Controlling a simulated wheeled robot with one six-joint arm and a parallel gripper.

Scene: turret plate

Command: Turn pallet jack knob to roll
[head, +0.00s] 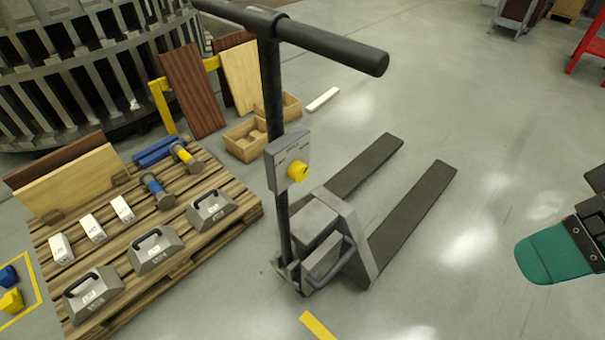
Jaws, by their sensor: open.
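The pallet jack (326,240) stands in the middle of the head view, its two dark forks pointing away to the upper right. Its upright handle has a black crossbar at the top. A grey plate on the handle carries the yellow knob (298,171). The plate's lettering is too small to read, so I cannot tell the knob's setting. My gripper (553,254) is at the right edge, well apart from the jack and knob. A teal finger shows; the rest is partly cut off by the frame. It is open, with nothing seen in it.
A wooden pallet (215,232) left of the jack bears grey weights with handles, white blocks and spools. Boards and a wooden box (246,140) stand behind. A large slatted round structure (90,60) fills the upper left. The floor between jack and gripper is clear.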

